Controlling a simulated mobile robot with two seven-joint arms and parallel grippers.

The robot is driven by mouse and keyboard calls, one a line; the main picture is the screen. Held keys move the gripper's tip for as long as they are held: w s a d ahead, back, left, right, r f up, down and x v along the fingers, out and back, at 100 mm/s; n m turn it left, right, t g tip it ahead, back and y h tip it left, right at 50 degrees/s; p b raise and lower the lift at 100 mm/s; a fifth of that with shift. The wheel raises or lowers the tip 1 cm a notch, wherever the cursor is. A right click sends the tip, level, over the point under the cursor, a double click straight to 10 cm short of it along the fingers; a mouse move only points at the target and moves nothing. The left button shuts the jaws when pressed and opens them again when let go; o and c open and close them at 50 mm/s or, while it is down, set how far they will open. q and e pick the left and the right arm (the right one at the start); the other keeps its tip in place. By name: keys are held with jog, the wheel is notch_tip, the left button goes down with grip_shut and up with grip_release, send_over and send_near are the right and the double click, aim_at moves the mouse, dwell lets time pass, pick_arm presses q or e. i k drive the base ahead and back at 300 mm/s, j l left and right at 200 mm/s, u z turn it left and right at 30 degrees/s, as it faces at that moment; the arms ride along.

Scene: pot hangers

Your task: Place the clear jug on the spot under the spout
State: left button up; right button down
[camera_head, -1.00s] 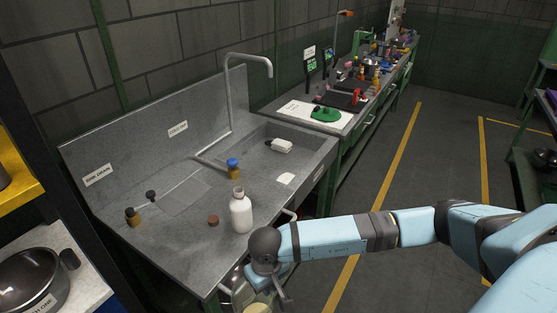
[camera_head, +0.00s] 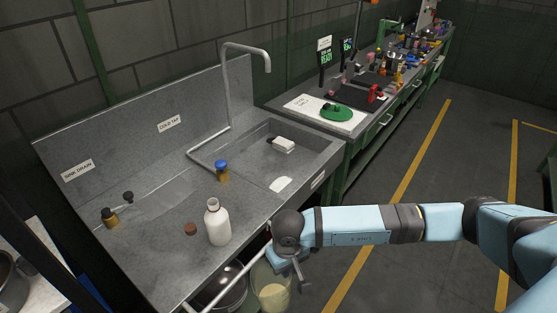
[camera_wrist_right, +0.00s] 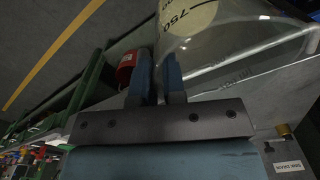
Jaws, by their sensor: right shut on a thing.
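The clear jug (camera_head: 268,293) hangs low beside the front edge of the sink counter, apart from the sink basin. A pale yellow disc shows in it. In the right wrist view the see-through jug (camera_wrist_right: 225,50) fills the upper right, with a "750" mark. My right gripper (camera_wrist_right: 160,75) is shut on the jug; where its fingers meet the jug is partly unclear. In the head view my right gripper (camera_head: 290,262) is above the jug's rim. The grey spout (camera_head: 266,62) arches over the sink. My left gripper is not in view.
A white bottle (camera_head: 217,224), a brown cap (camera_head: 190,229) and a blue-capped jar (camera_head: 222,171) stand on the sink counter (camera_head: 155,255). A white block (camera_head: 284,145) sits in the basin. A rail (camera_head: 225,287) runs along the front. A metal pot (camera_head: 222,290) is below.

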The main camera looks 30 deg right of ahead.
aim_at(272, 165)
jog(key=i+l, duration=0.15)
jog(key=l, duration=0.75)
jog(key=i+l, duration=0.1)
jog(key=l, duration=0.8)
jog(key=i+l+u, duration=0.1)
jog(key=l, duration=0.85)
jog(key=i+l, duration=0.1)
jog(key=l, duration=0.8)
